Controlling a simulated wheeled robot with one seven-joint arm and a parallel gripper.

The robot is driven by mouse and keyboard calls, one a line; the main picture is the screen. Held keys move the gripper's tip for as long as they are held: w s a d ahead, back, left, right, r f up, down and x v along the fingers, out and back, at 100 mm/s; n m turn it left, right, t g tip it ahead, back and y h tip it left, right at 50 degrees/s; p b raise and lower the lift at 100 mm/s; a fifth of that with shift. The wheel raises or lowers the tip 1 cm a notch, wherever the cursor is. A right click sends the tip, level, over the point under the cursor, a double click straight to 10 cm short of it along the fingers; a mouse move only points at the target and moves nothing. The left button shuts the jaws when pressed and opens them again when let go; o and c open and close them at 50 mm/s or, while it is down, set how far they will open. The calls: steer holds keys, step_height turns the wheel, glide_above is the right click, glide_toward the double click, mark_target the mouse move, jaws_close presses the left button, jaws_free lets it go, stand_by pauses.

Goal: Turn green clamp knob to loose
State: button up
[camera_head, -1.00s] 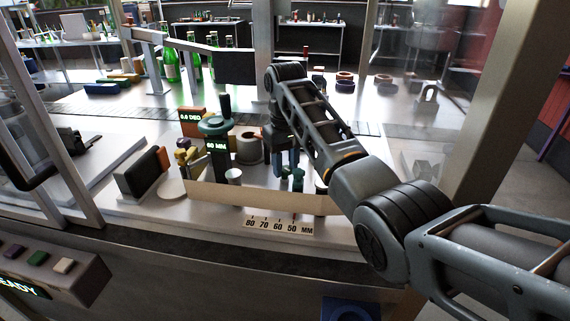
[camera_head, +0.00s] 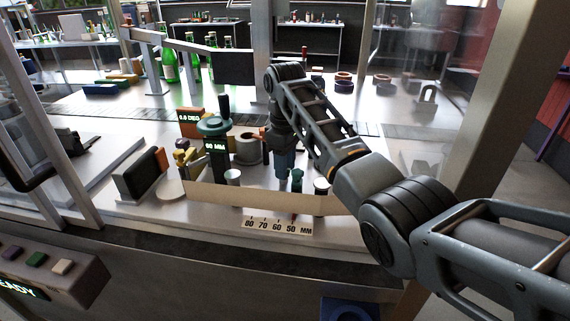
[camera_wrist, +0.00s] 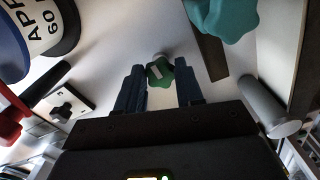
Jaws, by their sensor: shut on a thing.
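The green clamp knob (camera_wrist: 160,72) is a small lobed knob with a pale bar mark on it, in the middle of the wrist view. My gripper (camera_wrist: 160,88) has its two dark blue fingers on either side of the knob, shut on it. A larger teal knob (camera_wrist: 222,14) is at the top of the wrist view, apart from the fingers.
A dark column with a "60 MM" display (camera_head: 217,147) stands left of my gripper. A beige strip (camera_head: 250,198) and a millimetre scale (camera_head: 275,227) lie in front. A grey cylinder (camera_wrist: 268,105) is right of the fingers. Green bottles (camera_head: 200,60) stand farther back.

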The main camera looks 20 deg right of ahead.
stand_by(0.4)
steer(key=o, duration=1)
steer(key=shift+o, duration=0.2)
steer(key=shift+r, duration=3.95)
